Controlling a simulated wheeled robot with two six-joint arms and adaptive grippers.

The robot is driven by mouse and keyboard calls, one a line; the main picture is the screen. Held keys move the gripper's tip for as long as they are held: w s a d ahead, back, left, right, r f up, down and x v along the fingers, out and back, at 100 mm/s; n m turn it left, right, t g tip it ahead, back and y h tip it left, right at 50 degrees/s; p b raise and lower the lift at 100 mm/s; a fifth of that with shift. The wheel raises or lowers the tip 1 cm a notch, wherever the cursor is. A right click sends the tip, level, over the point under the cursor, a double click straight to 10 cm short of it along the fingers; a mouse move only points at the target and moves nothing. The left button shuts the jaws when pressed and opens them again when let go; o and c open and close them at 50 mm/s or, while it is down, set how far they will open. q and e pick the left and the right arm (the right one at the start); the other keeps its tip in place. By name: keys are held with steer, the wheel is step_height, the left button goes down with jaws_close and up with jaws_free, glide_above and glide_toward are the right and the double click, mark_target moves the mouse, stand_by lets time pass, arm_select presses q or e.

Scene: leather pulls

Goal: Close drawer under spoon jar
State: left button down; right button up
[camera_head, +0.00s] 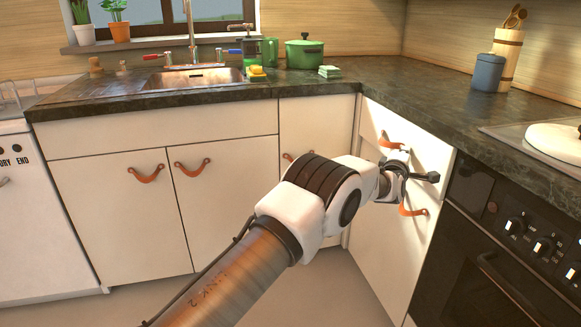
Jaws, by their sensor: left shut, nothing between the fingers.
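The spoon jar (507,55), a light wooden holder with wooden spoons, stands on the right-hand counter. Below that counter is a white drawer front (425,150) with an orange leather pull (389,144). I cannot tell for sure whether the drawer stands slightly open. My left gripper (432,177) is shut and empty, in front of the lower part of the drawer front and hiding some of it. Whether it touches the front is unclear. A second leather pull (412,211) shows just below the gripper. My right gripper is out of view.
A black oven (500,245) with knobs and a handle adjoins the drawer unit on the right. A blue-grey canister (488,73) stands beside the spoon jar. White cabinets (110,215) with leather pulls line the left. The floor (335,295) in front is clear.

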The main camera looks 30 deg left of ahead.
arm_select(q)
steer(key=shift+w+d+r, duration=0.3)
steer(key=shift+w+d, duration=0.3)
steer(key=shift+w, duration=0.1)
steer(key=shift+r, duration=0.2)
